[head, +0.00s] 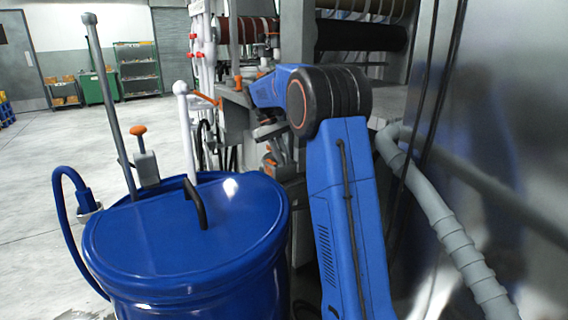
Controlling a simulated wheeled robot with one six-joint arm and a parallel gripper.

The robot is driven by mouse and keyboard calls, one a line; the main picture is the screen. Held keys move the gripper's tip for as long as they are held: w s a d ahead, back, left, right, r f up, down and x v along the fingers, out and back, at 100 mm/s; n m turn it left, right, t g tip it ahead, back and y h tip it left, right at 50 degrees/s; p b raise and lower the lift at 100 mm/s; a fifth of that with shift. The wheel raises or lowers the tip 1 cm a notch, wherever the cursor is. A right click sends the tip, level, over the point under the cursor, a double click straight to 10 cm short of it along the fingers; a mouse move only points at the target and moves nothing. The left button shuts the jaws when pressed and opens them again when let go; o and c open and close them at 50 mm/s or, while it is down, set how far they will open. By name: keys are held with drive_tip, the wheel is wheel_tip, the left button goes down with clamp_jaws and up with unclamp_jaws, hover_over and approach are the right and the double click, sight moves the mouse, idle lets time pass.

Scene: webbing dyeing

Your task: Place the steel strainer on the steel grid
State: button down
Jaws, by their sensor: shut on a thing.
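I cannot make out the steel strainer or the steel grid in the head view. My blue arm rises from the bottom centre to a dark round elbow with an orange ring. From there its forearm reaches away to the left, toward cluttered grey and orange machine parts (268,131). I cannot make out my gripper or its fingertips among these parts, nor anything held in it.
A blue lidded drum (180,240) with a black handle (195,203) stands close at left. A grey ribbed hose (440,223) runs beside a shiny metal wall (510,130) at right. Rollers (360,37) sit behind my arm. Open floor (40,180) lies far left.

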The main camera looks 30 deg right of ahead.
drive_tip(key=c, duration=1.8)
unclamp_jaws()
drive_tip(key=shift+c, duration=0.2)
drive_tip(key=v, duration=0.7)
drive_tip(key=shift+r, duration=0.2)
drive_tip(key=shift+w, duration=0.1)
